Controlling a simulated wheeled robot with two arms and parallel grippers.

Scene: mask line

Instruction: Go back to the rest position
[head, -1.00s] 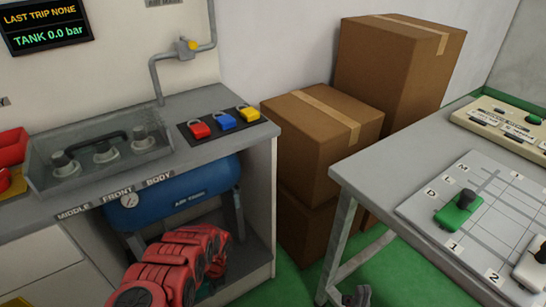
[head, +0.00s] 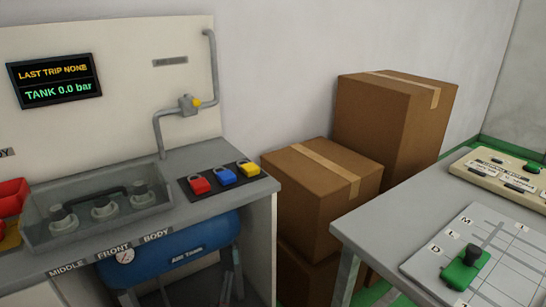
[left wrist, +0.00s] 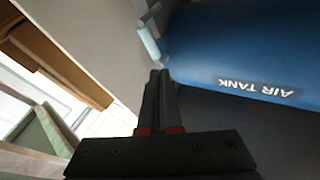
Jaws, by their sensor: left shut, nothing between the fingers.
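My left gripper (left wrist: 159,76) shows in the left wrist view, its two dark fingers together and nothing between them. It is in front of the blue air tank (left wrist: 235,60), below the workbench; I cannot tell the exact gap. In the head view the air tank (head: 175,250) is under the bench top, and the left gripper is hardly to be made out at the bottom edge. My right gripper is in neither current view.
A green-based piece (head: 465,268) sits on a marked board.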

